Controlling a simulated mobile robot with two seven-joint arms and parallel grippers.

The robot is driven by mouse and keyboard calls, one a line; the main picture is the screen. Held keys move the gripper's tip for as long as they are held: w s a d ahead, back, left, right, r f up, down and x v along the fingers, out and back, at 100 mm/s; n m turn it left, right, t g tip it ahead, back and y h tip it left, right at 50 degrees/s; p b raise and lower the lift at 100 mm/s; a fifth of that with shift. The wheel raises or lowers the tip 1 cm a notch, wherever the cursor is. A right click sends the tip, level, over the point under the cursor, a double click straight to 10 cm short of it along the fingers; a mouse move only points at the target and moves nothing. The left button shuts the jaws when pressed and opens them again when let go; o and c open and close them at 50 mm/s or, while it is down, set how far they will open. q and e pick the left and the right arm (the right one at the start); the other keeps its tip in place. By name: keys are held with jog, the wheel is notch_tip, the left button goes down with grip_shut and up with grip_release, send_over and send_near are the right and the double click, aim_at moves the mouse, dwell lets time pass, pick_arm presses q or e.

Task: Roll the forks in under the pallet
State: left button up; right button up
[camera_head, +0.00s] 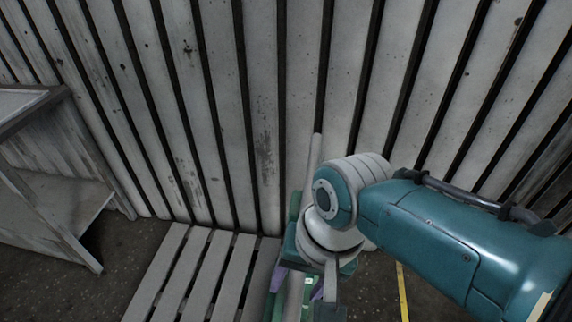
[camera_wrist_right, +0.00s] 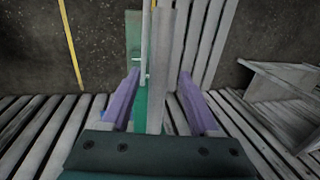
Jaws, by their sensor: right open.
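The pale slatted pallet (camera_head: 190,268) lies on the floor at the bottom left of the head view. Its slats also show at the top of the wrist view (camera_wrist_right: 197,42). A green piece of equipment (camera_head: 294,224), seemingly the pallet truck, stands just right of the pallet, mostly hidden by my right arm. Its green plate also shows in the wrist view (camera_wrist_right: 133,38), beside a grey bar (camera_wrist_right: 166,60). My right gripper (camera_head: 298,290) points down over it. Its purple fingers are apart, one on each side of the bar; I cannot tell whether they touch it. The forks are not visible.
A grey slatted wall (camera_head: 265,100) runs close behind the pallet and the truck. A weathered workbench (camera_head: 40,190) stands at the left. A yellow line (camera_head: 402,290) marks the dark floor on the right. Bare floor shows between bench and pallet.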

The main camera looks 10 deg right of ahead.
notch_tip(320, 180, up, 9)
jog(key=d+p, duration=0.1)
jog(key=p, duration=0.3)
jog(key=shift+s+d+r, duration=0.15)
jog(key=shift+s+d, duration=0.1)
jog(key=shift+d, duration=0.15)
